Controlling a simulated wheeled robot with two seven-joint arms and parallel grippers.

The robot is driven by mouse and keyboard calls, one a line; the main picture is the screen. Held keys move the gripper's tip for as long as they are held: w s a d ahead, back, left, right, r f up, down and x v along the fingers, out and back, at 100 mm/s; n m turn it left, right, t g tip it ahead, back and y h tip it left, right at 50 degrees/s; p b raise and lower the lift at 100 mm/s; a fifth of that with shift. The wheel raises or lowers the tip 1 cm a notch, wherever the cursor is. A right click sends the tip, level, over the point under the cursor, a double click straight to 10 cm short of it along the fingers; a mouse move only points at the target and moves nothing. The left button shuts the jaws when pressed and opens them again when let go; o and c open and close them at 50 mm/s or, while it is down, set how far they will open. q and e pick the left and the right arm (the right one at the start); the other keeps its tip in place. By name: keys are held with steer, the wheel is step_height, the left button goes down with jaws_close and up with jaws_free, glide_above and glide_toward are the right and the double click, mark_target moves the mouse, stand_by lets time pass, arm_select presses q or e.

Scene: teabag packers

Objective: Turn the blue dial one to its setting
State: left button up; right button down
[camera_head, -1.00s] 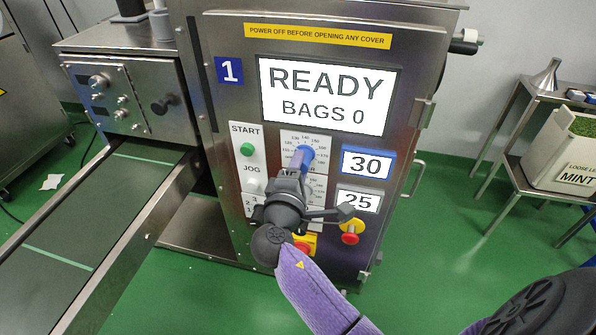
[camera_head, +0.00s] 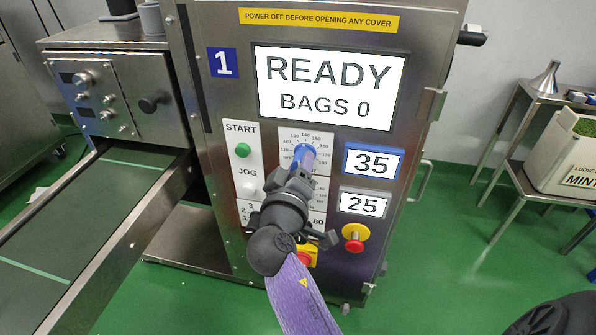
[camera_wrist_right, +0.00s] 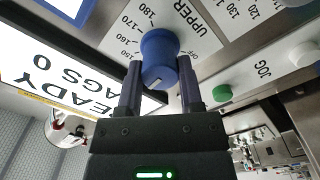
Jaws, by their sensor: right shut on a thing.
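The blue dial (camera_head: 303,156) is on the front panel of machine 1, on a white scale plate. My right gripper (camera_head: 299,168) is in front of it and shut on it. In the right wrist view the blue dial (camera_wrist_right: 158,58) sits between the two fingers of my right gripper (camera_wrist_right: 159,84), with the word UPPER and a number scale beside it. The blue-framed display (camera_head: 373,162) reads 35. The grey-framed display (camera_head: 363,204) below it reads 25. My left gripper is not in view.
The main screen (camera_head: 328,88) reads READY, BAGS 0. A green start button (camera_head: 242,150) is left of the dial. A red stop button on yellow (camera_head: 354,240) is at the lower right. A conveyor (camera_head: 70,220) runs along the left, and a side table (camera_head: 535,175) stands at the right.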

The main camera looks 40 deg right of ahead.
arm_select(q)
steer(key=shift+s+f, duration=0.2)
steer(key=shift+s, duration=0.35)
arm_select(e)
steer(key=shift+m, duration=0.6)
steer(key=c, duration=0.7)
jaws_free()
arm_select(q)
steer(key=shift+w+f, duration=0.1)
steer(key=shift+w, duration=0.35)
arm_select(e)
steer(key=o, duration=0.5)
steer(key=shift+c, duration=0.2)
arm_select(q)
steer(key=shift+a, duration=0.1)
